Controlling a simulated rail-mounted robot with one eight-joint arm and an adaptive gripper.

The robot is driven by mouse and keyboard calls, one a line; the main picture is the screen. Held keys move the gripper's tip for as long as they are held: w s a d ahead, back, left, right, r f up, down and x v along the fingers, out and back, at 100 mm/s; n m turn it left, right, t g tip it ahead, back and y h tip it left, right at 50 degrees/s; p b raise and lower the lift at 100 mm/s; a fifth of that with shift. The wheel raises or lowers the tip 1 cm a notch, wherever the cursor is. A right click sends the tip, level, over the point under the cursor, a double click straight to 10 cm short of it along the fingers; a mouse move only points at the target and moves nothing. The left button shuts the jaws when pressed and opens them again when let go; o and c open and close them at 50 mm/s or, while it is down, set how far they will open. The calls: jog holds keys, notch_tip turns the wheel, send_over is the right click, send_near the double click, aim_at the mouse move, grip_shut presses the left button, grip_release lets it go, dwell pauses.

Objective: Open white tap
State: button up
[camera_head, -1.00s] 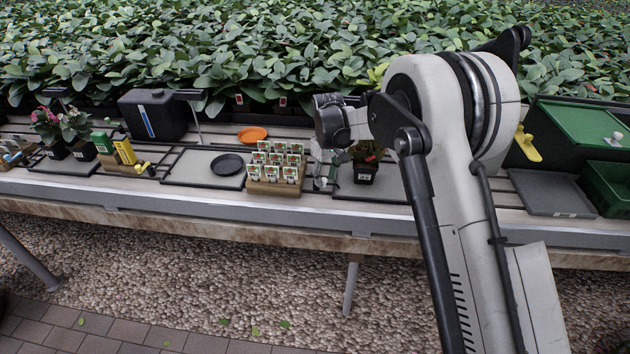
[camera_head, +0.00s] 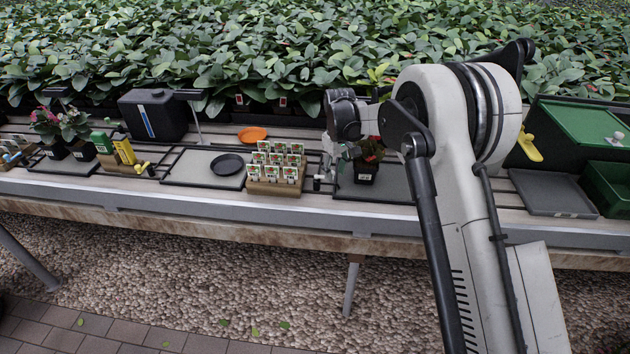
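A yellow tap-like piece (camera_head: 143,168) is farther left, and a blue and white fitting (camera_head: 12,156) is at the far left.
The wooden stand (camera_head: 274,188) with several seed packets is close left of my gripper. A black plate (camera_head: 227,164), an orange dish (camera_head: 252,134) and a dark canister (camera_head: 153,115) are farther left. A grey tray (camera_head: 555,193) and green crate (camera_head: 608,187) are right.

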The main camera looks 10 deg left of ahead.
jog(key=shift+s+a, duration=0.1)
jog(key=shift+s, duration=0.1)
jog(key=shift+r+p, duration=0.95)
jog(key=shift+r, duration=2.55)
